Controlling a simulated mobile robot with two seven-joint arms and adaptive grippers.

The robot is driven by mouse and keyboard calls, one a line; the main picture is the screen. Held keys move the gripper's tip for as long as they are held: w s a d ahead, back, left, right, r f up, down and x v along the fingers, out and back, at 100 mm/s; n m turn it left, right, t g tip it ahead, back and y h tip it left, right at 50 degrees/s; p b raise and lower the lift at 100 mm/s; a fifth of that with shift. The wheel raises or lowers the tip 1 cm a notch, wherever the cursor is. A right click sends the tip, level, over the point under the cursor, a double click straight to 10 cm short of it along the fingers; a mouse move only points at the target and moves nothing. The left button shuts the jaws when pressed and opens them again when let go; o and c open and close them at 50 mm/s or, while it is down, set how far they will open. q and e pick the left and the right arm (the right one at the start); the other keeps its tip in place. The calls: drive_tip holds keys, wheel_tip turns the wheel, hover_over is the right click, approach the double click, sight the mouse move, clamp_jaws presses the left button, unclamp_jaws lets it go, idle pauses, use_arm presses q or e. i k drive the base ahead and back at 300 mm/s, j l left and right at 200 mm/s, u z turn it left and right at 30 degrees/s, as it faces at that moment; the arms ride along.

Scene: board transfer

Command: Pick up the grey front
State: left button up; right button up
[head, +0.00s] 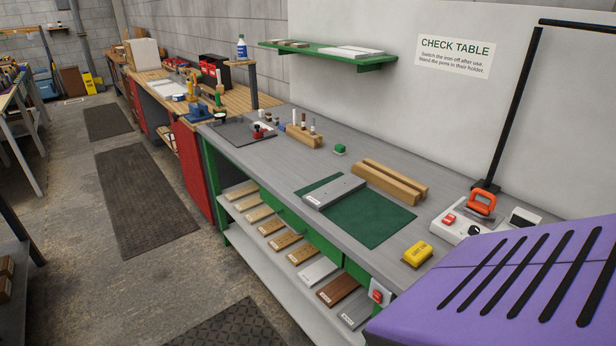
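A grey front (333,192), a flat light-grey board, lies on the dark green mat (376,226) on the grey check table, across the mat's far left part. Its left end reaches to the mat's edge. Other grey boards lie on the shelf below the tabletop: a light one (317,272) and a darker one (355,313) at the near end. Neither my left nor my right gripper is in view.
A slotted wooden block (389,181) stands behind the mat, with a small green item (340,149) to its left. A yellow device (417,254) sits right of the mat. A purple slotted shape covers the lower right corner.

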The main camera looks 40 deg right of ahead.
sight(320, 199)
drive_tip(key=i, duration=1.6)
drive_tip(key=i+j+z, duration=0.1)
drive_tip(key=i+z, duration=0.3)
drive_tip(key=i+j+z, duration=0.4)
drive_tip(key=i, duration=0.2)
drive_tip(key=l+z, duration=0.1)
drive_tip(key=z, duration=1.65)
